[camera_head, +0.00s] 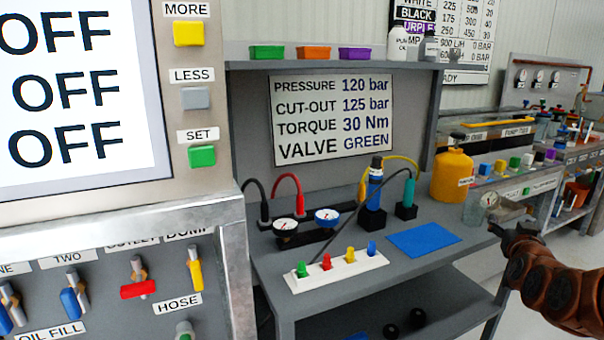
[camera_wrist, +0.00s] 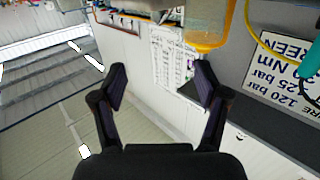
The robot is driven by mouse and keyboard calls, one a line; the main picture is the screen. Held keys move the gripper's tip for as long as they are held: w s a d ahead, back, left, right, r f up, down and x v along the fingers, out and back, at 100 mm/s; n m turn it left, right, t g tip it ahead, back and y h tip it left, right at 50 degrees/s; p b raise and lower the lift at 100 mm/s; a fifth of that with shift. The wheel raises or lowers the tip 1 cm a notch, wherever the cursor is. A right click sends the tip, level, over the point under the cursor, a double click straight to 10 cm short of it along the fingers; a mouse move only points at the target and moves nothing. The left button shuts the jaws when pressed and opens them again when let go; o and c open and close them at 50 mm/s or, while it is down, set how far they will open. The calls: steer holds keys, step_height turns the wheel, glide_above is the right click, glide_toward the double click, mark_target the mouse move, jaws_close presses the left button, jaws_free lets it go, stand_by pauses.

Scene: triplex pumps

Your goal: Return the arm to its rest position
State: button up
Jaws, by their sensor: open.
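My brown arm reaches in from the right edge of the head view, with my gripper (camera_head: 508,222) at its end, beside the right end of the grey bench (camera_head: 345,262). In the wrist view my gripper (camera_wrist: 160,88) shows two dark fingers spread wide apart, with nothing between them. The wrist view is turned far over, with the ceiling at the left and the wall behind. A yellow container (camera_head: 452,176) stands on the bench to the left of my gripper. It also shows at the top of the wrist view (camera_wrist: 208,22).
The bench holds a white strip (camera_head: 335,272) with coloured valves, a blue mat (camera_head: 424,239), two gauges and hoses. A control panel (camera_head: 120,290) with a screen stands at the left. Another workbench (camera_head: 510,165) stands at the back right. Bare floor shows at the lower right.

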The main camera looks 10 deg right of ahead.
steer(key=a+n+g+y+p, duration=0.1)
steer(key=a+p, duration=0.1)
steer(key=a, duration=0.3)
steer(key=a+r+n+g+y+p, duration=0.1)
steer(key=a+y+p, duration=0.1)
steer(key=a, duration=0.3)
steer(key=a+r+y+p, duration=0.1)
steer(key=a+y+p, duration=0.1)
steer(key=a, duration=0.3)
steer(key=shift+w+n+g+p, duration=0.3)
steer(key=shift+n+g+p, duration=0.1)
steer(key=shift+p, duration=0.15)
steer(key=s+a+r+n+g+y+p, duration=0.1)
steer(key=s+a+g+p, duration=0.1)
steer(key=s+a+p, duration=0.3)
steer(key=s+a+n+g+y+p, duration=0.1)
steer(key=s+a+g+y+p, duration=0.15)
steer(key=a, duration=0.45)
steer(key=s+a+r+g+p, duration=0.3)
steer(key=s+a+p, duration=0.1)
steer(key=s, duration=0.5)
steer(key=s+a+r+g+p, duration=0.3)
steer(key=s+a, duration=0.1)
steer(key=s, duration=0.6)
steer(key=s+a+r+n+g+p, duration=0.1)
steer(key=s+a+r+g+p, duration=0.2)
steer(key=s, duration=0.7)
steer(key=shift+s+a+r+g+p, duration=0.15)
steer(key=shift+a+r+g+p, duration=0.25)
steer(key=shift+p, duration=0.45)
